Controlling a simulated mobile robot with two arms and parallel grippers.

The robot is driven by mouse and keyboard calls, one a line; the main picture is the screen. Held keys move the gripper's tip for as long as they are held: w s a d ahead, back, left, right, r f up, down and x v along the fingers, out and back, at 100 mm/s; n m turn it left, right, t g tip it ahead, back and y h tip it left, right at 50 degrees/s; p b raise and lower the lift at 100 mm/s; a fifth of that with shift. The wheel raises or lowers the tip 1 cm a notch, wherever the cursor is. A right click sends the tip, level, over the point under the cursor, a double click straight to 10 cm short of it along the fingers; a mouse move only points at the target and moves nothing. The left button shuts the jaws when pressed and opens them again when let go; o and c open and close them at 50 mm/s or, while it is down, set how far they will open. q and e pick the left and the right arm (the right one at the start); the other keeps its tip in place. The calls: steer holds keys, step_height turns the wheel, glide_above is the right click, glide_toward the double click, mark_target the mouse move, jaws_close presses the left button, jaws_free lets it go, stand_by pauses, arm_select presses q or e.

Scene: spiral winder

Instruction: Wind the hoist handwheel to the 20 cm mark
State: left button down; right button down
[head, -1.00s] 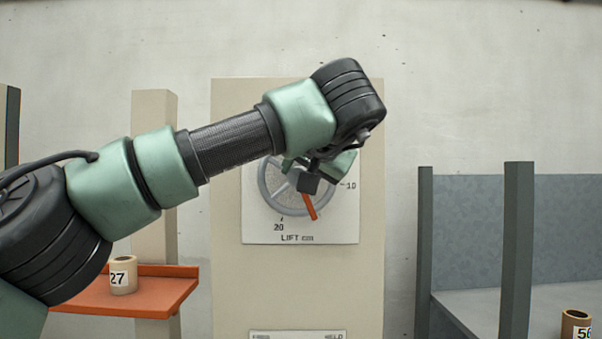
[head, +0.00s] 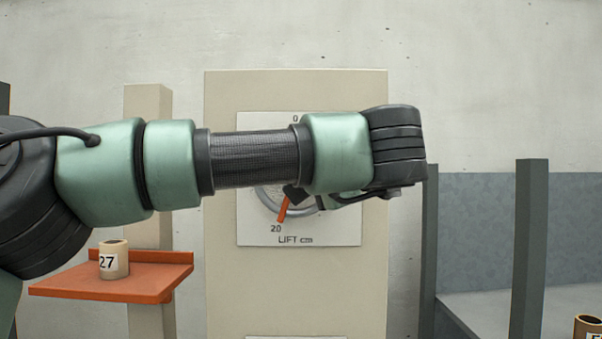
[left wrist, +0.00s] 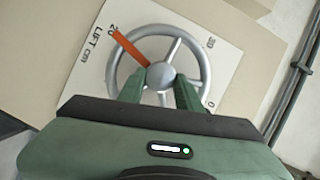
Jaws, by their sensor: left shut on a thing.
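The grey handwheel (left wrist: 208,72) is mounted on a white dial plate (left wrist: 82,72) marked LIFT cm. Its red-orange pointer (left wrist: 135,47) reaches from the hub to the 20 label, with its tip at or very close to that mark. In the head view the pointer (head: 283,208) slants down and left, its tip just by the 20. My left gripper (left wrist: 160,84) is shut on the handwheel near its hub, one finger on each side. In the head view my left forearm hides the wheel's upper part. My right gripper is not in view.
A beige panel (head: 222,285) carries the dial. An orange shelf (head: 150,285) with a cylinder labelled 27 (head: 114,262) is at left. A grey bay with dark posts (head: 528,250) and another cylinder (head: 588,326) is at right.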

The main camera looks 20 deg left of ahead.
arm_select(q)
steer(key=shift+f, duration=0.25)
steer(key=c, duration=1.3)
jaws_free()
steer(key=o, duration=0.3)
steer(key=shift+r, duration=0.15)
steer(key=shift+o, duration=0.2)
steer(key=f+b+v, duration=0.1)
steer(key=b+v, duration=0.2)
steer(key=v, duration=0.4)
steer(key=shift+s+d+r, duration=0.2)
steer(key=shift+s+r, duration=0.15)
steer(key=shift+r, duration=0.1)
steer(key=shift+w, duration=0.1)
